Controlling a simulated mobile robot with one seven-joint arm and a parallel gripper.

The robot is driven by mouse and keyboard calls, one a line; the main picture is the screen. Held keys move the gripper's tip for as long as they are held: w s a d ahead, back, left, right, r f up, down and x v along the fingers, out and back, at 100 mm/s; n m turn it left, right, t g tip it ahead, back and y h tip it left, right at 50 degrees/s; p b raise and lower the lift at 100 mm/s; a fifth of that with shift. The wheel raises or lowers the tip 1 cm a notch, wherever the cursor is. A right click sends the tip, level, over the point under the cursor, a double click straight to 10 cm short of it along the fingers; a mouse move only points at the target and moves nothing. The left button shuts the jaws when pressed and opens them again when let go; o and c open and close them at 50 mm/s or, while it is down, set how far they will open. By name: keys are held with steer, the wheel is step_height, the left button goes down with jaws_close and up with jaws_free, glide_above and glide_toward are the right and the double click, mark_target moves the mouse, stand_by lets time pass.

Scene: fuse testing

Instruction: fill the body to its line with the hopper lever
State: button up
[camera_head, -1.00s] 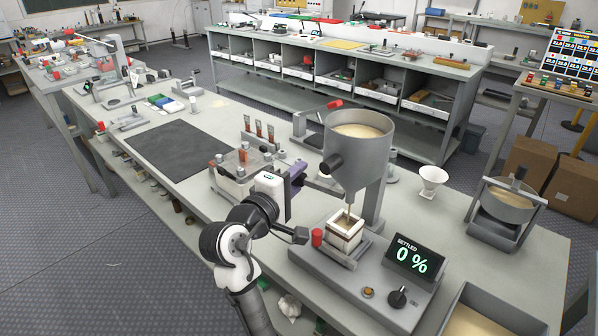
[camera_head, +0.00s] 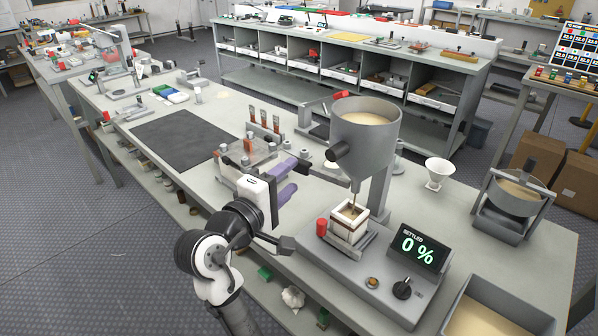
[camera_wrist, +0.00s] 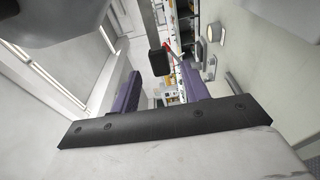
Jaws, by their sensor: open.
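The grey hopper (camera_head: 365,135) stands above the fuse body (camera_head: 349,222), a small pale open-topped box on the scale base. Its spout ends at or just above the body's opening. A dark cylindrical knob (camera_head: 339,152) sticks out of the hopper's near left side and looks like its lever grip. The display (camera_head: 419,247) reads "SETTLED 0 %". My gripper (camera_head: 291,180), with purple fingers, is open and empty, left of and a little below the knob, apart from it. In the wrist view a dark block (camera_wrist: 160,62) shows beyond and between the fingers. The body's fill line cannot be made out.
A rig with red vials (camera_head: 264,122) stands close behind my gripper. A red-handled device (camera_head: 325,105) stands behind the hopper. A red cylinder (camera_head: 321,227) sits left of the body. A white funnel cup (camera_head: 438,172) and sand tray (camera_head: 500,315) are to the right. The dark mat (camera_head: 180,138) is clear.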

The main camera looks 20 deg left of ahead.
mark_target(299, 169)
steer(key=s+a, duration=0.1)
steer(key=s, duration=0.7)
steer(key=shift+a+b, duration=0.3)
steer(key=shift+b, duration=0.1)
stand_by(0.5)
steer(key=p, duration=0.4)
steer(key=shift+r, duration=0.2)
steer(key=w+d+p, duration=0.1)
steer(key=w, duration=0.3)
steer(key=w+p, duration=0.1)
steer(key=w, duration=0.4)
steer(key=w+d, duration=0.1)
steer(key=w, duration=0.3)
steer(key=shift+w+d+f+p, duration=0.2)
steer(key=shift+w+d+p, duration=0.05)
steer(key=shift+d+p, duration=0.15)
steer(key=shift+a, duration=0.1)
steer(key=shift+c, duration=0.3)
jaws_close()
